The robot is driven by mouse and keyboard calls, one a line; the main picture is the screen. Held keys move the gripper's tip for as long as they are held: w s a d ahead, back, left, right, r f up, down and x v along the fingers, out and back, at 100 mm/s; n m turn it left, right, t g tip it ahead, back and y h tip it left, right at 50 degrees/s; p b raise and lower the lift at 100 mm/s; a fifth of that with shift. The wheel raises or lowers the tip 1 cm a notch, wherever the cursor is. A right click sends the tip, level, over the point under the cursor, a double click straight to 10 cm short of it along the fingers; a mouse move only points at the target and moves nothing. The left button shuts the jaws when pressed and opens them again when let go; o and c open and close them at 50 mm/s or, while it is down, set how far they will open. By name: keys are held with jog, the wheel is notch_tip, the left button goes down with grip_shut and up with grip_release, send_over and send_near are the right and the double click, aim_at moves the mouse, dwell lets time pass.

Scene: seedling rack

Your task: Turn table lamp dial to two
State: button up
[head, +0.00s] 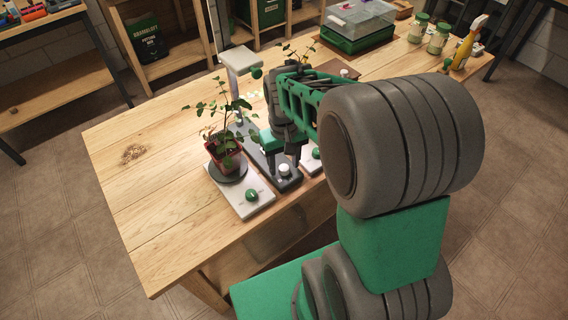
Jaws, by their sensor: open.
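The table lamp (239,59) has a pale flat head on a thin post, with a green ball (256,73) at its side. A dark strip-like base (257,160) runs from near the post toward the table's front edge. A small white knob (284,170) sits at its near end and seems to be the dial; its setting is too small to read. My gripper (283,152) points down over the dark base, just behind and above the white knob, apart from it as far as I can tell. Its jaws are open and look empty. My arm hides part of the base.
A potted seedling (226,157) stands left of my gripper on a pale plate with a green knob (252,195). Another green knob (315,153) is right of the gripper. A lidded green box (356,30), jars (438,40) and a spray bottle (467,45) stand behind. The table's left is clear.

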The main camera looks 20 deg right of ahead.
aim_at(283, 166)
notch_tip(283, 166, up, 7)
dwell(0.4)
jog(key=shift+w, duration=0.2)
jog(key=shift+m, duration=0.6)
jog(key=s+f, duration=0.1)
jog(key=f, duration=0.1)
jog(key=s+f, duration=0.2)
jog(key=shift+s+a, duration=0.15)
jog(key=shift+a, duration=0.05)
jog(key=s+a+r+n+t+p, duration=0.1)
jog(key=s+a+r+t, duration=0.2)
jog(key=r, duration=0.3)
jog(key=shift+s+a+r, duration=0.4)
jog(key=shift+s+a, duration=0.3)
jog(key=shift+a, duration=0.15)
